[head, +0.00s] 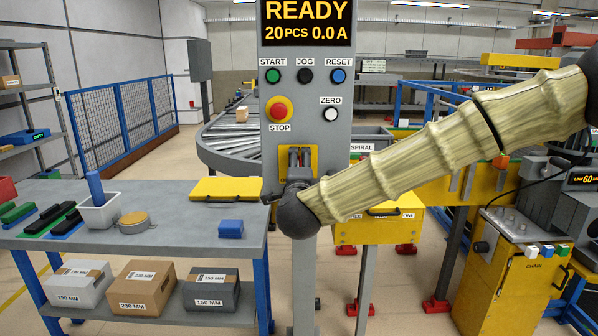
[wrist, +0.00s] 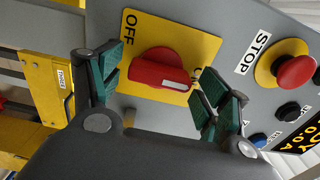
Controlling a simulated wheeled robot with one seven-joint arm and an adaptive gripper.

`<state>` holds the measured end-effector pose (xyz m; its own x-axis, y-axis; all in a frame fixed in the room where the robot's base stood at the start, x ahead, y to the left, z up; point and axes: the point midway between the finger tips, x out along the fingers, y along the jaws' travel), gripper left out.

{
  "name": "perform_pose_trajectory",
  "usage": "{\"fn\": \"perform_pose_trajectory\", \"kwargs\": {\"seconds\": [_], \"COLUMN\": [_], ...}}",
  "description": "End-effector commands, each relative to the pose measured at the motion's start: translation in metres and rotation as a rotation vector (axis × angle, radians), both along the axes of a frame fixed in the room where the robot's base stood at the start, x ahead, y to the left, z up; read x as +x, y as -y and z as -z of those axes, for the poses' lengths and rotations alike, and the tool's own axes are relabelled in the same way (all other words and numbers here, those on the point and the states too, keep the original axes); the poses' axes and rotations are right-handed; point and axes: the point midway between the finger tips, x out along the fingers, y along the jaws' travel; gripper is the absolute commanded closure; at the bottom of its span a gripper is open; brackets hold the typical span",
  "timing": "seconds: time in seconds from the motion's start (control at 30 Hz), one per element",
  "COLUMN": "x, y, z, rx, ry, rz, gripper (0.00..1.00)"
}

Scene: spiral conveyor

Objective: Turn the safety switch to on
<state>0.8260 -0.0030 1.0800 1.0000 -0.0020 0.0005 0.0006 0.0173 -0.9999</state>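The safety switch is a red rotary knob (wrist: 152,72) on a yellow plate (wrist: 205,45), seen in the wrist view. An OFF label stands at the plate's upper left. A second label at the right is mostly covered by a finger. The knob's white mark points right and slightly down, near that covered label. My gripper (wrist: 157,84) is open, with green-padded fingers apart on both sides of the knob. Contact cannot be told. In the head view my gripper (head: 299,158) is in front of the yellow plate (head: 284,152) and hides the knob.
The red STOP button (head: 278,111) sits above the switch on the grey panel (head: 304,93), with START, JOG, RESET and ZERO buttons. The display reads READY. A workbench (head: 180,239) with a yellow folder-like item (head: 226,189) and a blue block (head: 231,228) stands left.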

Motion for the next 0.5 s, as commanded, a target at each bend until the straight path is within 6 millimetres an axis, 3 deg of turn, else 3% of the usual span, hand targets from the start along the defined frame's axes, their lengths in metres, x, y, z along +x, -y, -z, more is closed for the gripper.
{"fn": "perform_pose_trajectory", "kwargs": {"seconds": [0.33,0.5], "x": [-0.003,-0.02], "y": [-0.001,-0.001], "z": [0.0,0.0], "rx": [-0.001,-0.001], "ry": [-0.001,-0.001], "rz": [-0.002,-0.003], "gripper": [0.21,0.21]}}
